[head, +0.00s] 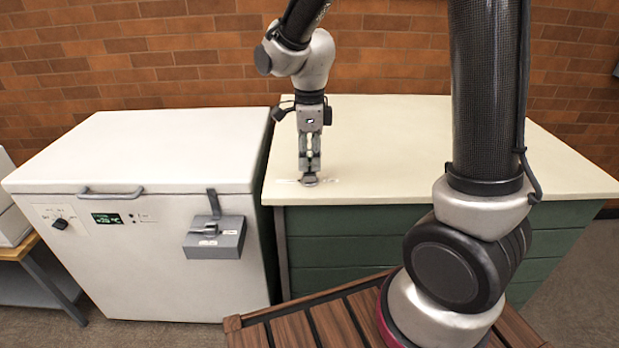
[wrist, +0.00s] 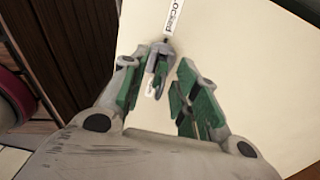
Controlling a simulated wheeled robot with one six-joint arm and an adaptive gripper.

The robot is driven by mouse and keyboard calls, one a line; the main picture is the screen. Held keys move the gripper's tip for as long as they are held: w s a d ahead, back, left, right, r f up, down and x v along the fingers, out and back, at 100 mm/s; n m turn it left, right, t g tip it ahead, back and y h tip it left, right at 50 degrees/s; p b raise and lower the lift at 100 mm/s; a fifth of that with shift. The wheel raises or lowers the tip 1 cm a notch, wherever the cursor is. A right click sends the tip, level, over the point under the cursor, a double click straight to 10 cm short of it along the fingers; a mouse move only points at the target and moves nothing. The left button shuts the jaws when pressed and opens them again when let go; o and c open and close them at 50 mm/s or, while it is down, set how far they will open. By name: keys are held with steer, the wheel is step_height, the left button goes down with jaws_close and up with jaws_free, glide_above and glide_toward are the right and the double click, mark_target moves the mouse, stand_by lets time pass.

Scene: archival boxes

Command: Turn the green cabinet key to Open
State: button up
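The green cabinet (head: 420,222) has a cream top. A grey key switch (head: 310,181) sits on that top near its front left edge. The key also shows in the wrist view (wrist: 160,57), its tip by a white label (wrist: 175,17) reading "Locked". Another small pale label is partly hidden beside the key. My gripper (head: 309,168) points down right over the key. In the wrist view my gripper (wrist: 163,66) is open, with a green-padded finger on each side of the key. The key looks closer to the left finger; I cannot tell whether they touch.
A white chest freezer (head: 160,150) with a grey latch box (head: 215,237) stands close to the cabinet's left side. A brick wall (head: 200,50) is behind both. The rest of the cream top is clear. A wooden slatted deck (head: 330,318) lies in front.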

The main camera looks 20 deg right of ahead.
jaws_close()
steer(key=n, duration=0.7)
